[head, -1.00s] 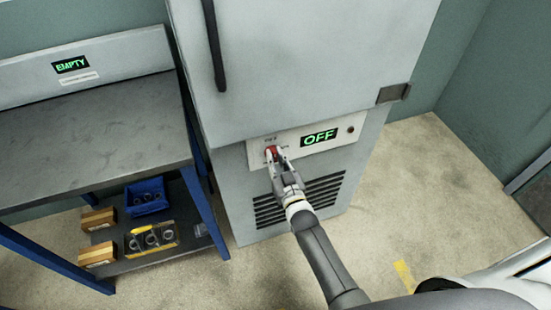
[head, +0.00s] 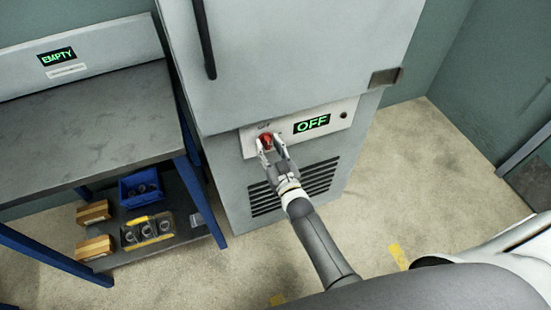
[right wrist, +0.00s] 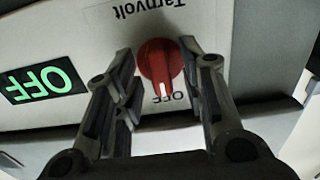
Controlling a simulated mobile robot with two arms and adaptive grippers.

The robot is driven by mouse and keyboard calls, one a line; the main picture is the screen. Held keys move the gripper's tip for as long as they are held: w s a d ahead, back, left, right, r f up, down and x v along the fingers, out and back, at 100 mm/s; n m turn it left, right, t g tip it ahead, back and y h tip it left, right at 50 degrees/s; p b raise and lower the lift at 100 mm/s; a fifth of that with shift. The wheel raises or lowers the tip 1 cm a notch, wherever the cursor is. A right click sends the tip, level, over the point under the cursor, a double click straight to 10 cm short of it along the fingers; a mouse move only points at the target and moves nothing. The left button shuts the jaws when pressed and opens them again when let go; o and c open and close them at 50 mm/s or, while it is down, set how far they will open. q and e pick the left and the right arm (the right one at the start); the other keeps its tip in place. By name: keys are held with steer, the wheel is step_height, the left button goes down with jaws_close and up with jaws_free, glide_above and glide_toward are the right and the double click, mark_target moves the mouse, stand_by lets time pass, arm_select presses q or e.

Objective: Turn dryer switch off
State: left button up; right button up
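The dryer (head: 290,60) is a tall grey cabinet in the head view. Its control panel (head: 340,116) carries a red rotary switch (head: 266,140) and a green display (head: 311,124) reading OFF. In the right wrist view the red switch (right wrist: 160,68) points to the printed OFF label, and the display (right wrist: 38,84) appears upside down. My right gripper (head: 271,142) is open, with its fingers on both sides of the switch and gaps between; it also shows in the right wrist view (right wrist: 158,60). My left gripper is not in view.
A grey workbench (head: 80,130) with blue legs stands left of the dryer, with an EMPTY display (head: 57,57) behind it.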

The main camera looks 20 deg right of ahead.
steer(key=s, duration=1.1)
steer(key=shift+s+d, duration=0.2)
steer(key=shift+s, duration=0.05)
steer(key=s+a+f+n+g, duration=0.1)
steer(key=s+f+g, duration=0.5)
steer(key=f, duration=0.8)
steer(key=s+f+g, duration=0.3)
steer(key=s+f, duration=0.5)
steer(key=f, duration=0.6)
steer(key=s+d+f+g, duration=0.2)
steer(key=s+f, duration=0.2)
steer(key=s, duration=0.4)
steer(key=s+d+f+g, duration=0.2)
steer(key=s+f+g, duration=0.1)
steer(key=s, duration=0.6)
steer(key=s+d+f+g, duration=0.3)
steer(key=s+f, duration=0.3)
steer(key=s, duration=0.2)
steer(key=shift+s+n+h, duration=0.15)
steer(key=shift+n+h, duration=0.15)
steer(key=shift+n, duration=0.1)
steer(key=shift+c, duration=0.2)
